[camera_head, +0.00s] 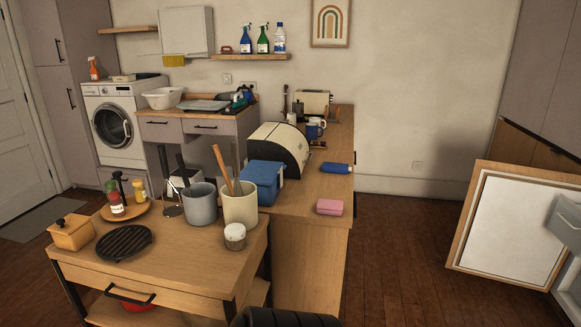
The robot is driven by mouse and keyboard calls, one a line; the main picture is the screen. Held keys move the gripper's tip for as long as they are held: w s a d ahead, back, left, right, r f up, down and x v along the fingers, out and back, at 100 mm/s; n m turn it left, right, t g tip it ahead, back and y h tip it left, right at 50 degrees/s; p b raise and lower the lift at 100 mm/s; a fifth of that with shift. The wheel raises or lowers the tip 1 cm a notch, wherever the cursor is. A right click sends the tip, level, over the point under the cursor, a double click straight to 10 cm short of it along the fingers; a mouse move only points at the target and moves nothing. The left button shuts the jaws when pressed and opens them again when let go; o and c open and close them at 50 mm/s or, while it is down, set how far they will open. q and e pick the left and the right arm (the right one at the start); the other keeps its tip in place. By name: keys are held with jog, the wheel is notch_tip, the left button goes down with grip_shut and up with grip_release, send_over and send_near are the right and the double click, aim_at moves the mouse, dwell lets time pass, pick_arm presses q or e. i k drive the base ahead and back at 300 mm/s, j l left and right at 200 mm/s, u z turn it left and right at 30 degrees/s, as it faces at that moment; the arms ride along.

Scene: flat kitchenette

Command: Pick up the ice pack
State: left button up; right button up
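No object here is clearly marked as an ice pack. A small flat blue block (336,168) lies on the wooden counter (313,190), near its right edge, and could be the ice pack. A pink block (330,207) lies closer on the same counter, near the right edge; it looks like a sponge or a pack, and I cannot tell which. Both lie free, with nothing on them.
A blue box (262,182) and a cream bread bin (279,150) stand left of the blocks. A wooden cart (185,268) holds utensil crocks, a jar and a black grill plate. A white-lined, wood-edged door panel (515,225) stands open at right. The floor between is clear.

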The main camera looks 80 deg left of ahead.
aim_at(343, 168)
jog(key=j+u, duration=0.1)
jog(key=u, duration=2.3)
jog(key=i+l+u, duration=0.1)
jog(key=i+l, duration=0.15)
jog(key=i+l+u, duration=0.1)
jog(key=i+l, duration=0.15)
jog(key=i+l+u, duration=0.1)
jog(key=i+l, duration=0.15)
jog(key=l, duration=0.15)
jog(key=i+l+u, duration=0.1)
jog(key=i+l, duration=0.15)
jog(key=i+l+u, duration=0.1)
jog(key=l, duration=0.35)
jog(key=i+l+u, duration=0.1)
jog(key=i+l, duration=0.2)
jog(key=i+l+u, duration=0.1)
jog(key=l, duration=0.4)
jog(key=i, duration=0.1)
